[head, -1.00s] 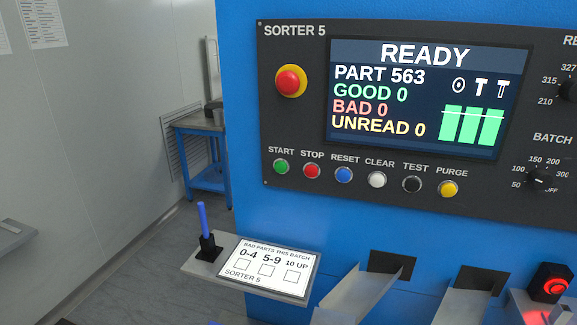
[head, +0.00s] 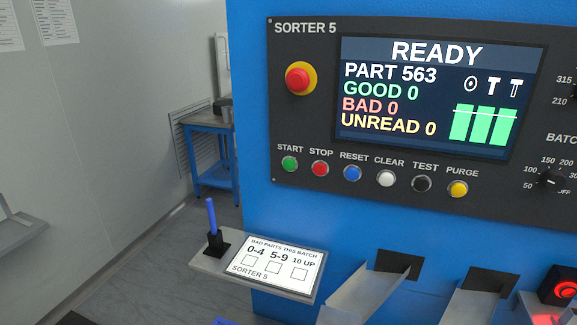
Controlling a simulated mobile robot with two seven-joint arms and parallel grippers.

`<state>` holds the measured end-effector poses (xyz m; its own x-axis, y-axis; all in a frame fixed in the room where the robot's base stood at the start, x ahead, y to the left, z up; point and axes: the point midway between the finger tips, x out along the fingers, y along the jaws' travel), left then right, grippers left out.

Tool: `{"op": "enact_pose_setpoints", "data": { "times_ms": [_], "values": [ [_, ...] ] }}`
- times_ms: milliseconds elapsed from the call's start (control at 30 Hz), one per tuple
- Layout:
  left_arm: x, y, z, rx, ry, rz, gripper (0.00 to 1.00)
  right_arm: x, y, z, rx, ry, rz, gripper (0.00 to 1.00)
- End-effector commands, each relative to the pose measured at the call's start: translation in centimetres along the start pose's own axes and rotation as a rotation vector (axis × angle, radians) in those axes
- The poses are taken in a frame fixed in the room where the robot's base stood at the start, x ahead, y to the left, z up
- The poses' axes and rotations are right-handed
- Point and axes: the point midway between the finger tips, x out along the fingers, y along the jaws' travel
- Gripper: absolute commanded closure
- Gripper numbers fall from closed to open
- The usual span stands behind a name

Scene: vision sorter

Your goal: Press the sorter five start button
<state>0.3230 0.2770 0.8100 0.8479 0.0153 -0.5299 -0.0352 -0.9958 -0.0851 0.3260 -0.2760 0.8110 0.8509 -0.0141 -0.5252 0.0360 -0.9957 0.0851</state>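The green start button (head: 289,164) is at the left end of the button row on the dark Sorter 5 panel (head: 300,130), under the word START. The red stop button (head: 320,168) sits just right of it. The screen (head: 424,98) reads READY, PART 563, GOOD 0, BAD 0, UNREAD 0. Neither of my grippers is in view, and nothing covers the start button.
A red emergency knob (head: 299,78) on a yellow ring is above the buttons. A shelf (head: 208,262) below holds a blue pen (head: 211,216) and a tally card (head: 275,266). Metal chutes (head: 365,294) stick out at the lower right. A blue table (head: 208,150) stands behind.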

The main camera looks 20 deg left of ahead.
Motion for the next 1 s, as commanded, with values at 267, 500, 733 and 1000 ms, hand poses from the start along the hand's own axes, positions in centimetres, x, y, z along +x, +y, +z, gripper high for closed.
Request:
{"op": "enact_pose_setpoints", "data": {
  "times_ms": [267,500,733,1000],
  "values": [
    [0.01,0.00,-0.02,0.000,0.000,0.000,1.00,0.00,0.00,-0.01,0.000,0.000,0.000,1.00],
    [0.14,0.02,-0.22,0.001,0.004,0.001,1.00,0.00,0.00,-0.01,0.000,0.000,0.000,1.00],
    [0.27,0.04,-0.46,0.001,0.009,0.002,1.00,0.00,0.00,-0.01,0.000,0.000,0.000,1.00],
    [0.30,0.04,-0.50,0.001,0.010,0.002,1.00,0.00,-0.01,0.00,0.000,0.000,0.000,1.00]
  ]
}}
